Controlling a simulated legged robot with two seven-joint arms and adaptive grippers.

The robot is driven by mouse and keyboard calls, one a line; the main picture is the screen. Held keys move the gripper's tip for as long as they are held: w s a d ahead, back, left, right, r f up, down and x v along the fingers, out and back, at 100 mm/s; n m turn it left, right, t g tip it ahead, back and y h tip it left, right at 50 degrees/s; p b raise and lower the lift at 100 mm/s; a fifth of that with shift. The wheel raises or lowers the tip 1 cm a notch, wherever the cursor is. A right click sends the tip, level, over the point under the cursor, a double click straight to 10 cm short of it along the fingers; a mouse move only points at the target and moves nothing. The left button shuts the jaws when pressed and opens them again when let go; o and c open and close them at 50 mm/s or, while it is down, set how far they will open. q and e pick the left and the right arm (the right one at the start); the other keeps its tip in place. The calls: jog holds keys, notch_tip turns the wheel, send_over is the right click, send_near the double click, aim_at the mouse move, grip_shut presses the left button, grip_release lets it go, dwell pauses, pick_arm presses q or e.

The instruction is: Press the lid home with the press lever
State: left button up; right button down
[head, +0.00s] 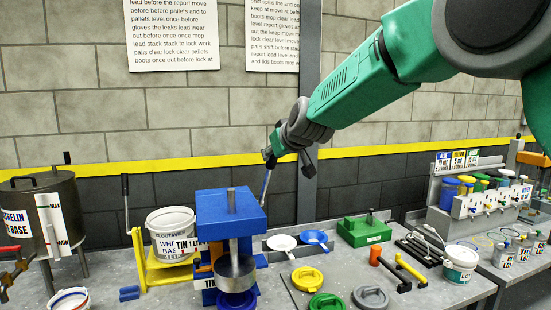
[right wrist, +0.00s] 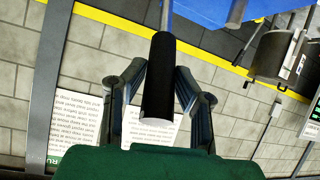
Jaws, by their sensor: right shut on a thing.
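The blue press (head: 230,212) stands on the bench, with a silver cylindrical ram (head: 236,272) under its head. A round blue piece (head: 237,299) shows just below the ram; I cannot tell whether it is a lid or part of the press. The press lever (head: 265,187) rises steeply at the press's right side. My right gripper (head: 288,147) is shut on its upper end. In the right wrist view the lever's black grip (right wrist: 158,80) lies between the fingers. My left gripper is out of view.
A white pail (head: 168,222) sits in a yellow stand left of the press. Yellow (head: 307,279), green (head: 327,301) and grey (head: 370,297) lids lie to the right.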

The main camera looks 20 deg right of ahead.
jog(key=shift+w+d+r, duration=0.1)
jog(key=shift+w+r, duration=0.05)
jog(key=shift+r, duration=0.3)
jog(key=c, duration=1.3)
grip_release()
jog(key=shift+w+f, duration=0.25)
jog(key=shift+f, duration=0.1)
jog(key=shift+s+r, duration=0.25)
jog(key=shift+s, duration=0.2)
jog(key=v, duration=1)
jog(key=shift+s, duration=0.3)
jog(key=shift+r, duration=0.15)
